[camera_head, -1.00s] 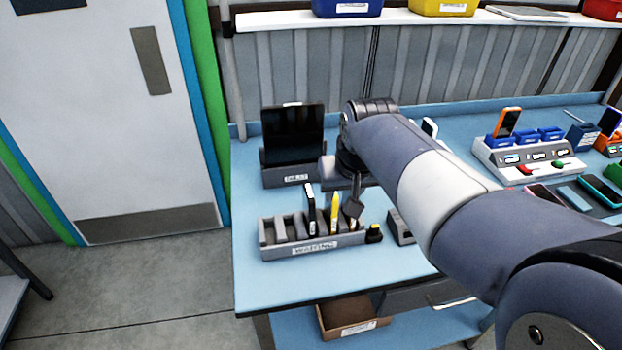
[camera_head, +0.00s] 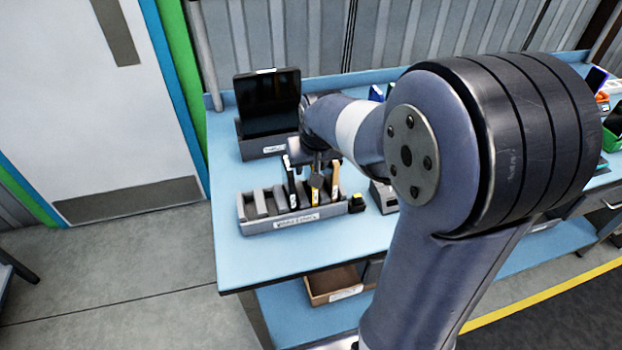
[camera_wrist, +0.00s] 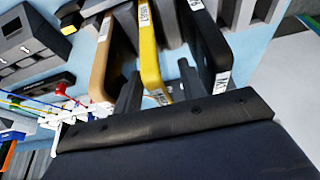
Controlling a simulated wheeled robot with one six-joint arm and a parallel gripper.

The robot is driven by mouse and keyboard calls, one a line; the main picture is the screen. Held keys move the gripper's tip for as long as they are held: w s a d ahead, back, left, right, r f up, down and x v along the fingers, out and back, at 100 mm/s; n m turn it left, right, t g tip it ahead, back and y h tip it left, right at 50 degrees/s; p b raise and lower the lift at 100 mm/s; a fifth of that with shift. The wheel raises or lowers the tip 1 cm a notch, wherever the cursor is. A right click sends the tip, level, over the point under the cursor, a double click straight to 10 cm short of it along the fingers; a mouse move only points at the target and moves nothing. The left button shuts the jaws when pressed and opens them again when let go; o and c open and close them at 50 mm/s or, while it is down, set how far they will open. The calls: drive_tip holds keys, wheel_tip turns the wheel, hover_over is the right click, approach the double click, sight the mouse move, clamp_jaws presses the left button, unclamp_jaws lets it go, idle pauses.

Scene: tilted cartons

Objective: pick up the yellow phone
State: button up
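The yellow phone (camera_wrist: 149,55) stands on edge in the grey slotted rack (camera_head: 262,226), between a black phone (camera_wrist: 207,45) and a tan phone (camera_wrist: 103,62). In the head view the yellow phone (camera_head: 315,196) is partly hidden below my gripper (camera_head: 317,166). In the wrist view the two dark fingers of my gripper (camera_wrist: 159,88) are apart, one on each side of the yellow phone's near end. The gripper is open, with a small gap on the right, toward the black phone. Contact on the left finger's side cannot be told.
The black and tan phones stand close beside the fingers. A dark tablet (camera_head: 268,103) stands in a grey holder behind the rack. A small black-and-yellow item (camera_head: 357,203) sits right of the rack. The blue table (camera_head: 235,265) is bare at its front left.

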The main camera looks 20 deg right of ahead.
drive_tip(key=shift+x, duration=0.8)
clamp_jaws()
